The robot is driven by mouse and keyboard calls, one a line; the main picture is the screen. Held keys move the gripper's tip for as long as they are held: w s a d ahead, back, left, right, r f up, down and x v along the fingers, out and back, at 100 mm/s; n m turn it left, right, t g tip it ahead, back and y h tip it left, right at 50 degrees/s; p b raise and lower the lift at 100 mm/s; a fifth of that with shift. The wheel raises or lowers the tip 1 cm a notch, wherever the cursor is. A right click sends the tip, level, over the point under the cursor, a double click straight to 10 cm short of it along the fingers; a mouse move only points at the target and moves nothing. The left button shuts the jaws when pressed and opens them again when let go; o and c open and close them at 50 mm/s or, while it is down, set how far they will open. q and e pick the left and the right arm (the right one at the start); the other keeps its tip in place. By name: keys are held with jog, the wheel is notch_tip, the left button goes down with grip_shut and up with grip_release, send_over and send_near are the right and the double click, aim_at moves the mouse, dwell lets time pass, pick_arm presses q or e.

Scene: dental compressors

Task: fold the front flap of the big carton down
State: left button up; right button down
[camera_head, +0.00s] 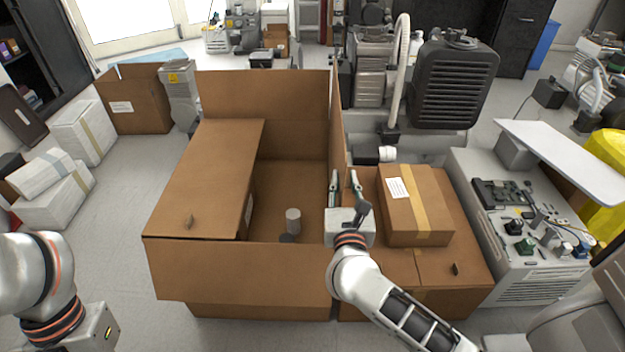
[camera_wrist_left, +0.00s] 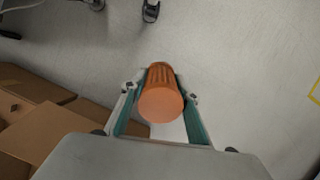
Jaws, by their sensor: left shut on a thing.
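The big carton (camera_head: 258,313) stands open in the head view. Its front flap (camera_head: 240,273) hangs outward over the near side. The back flap (camera_head: 265,110) and right flap (camera_head: 337,125) stand up. My right gripper (camera_head: 344,177) is at the right flap, its two fingers apart, one on each side of the flap's near end; contact is unclear. My left gripper (camera_wrist_left: 160,95) is shut on an orange ribbed cylinder (camera_wrist_left: 160,100). In the head view its fingers are out of frame at bottom left.
A grey cylinder (camera_head: 293,220) stands inside the carton. A smaller taped box (camera_head: 415,205) sits on the closed carton (camera_head: 455,245) at right. A workbench (camera_head: 525,262) with parts is farther right. White boxes (camera_head: 85,132) stand at left; floor (camera_head: 120,205) between is free.

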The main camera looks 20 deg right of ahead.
pick_arm(q)
jog(key=shift+w+a+r, duration=0.1)
jog(key=shift+a+r, duration=0.15)
jog(key=shift+a, duration=0.05)
dwell(0.7)
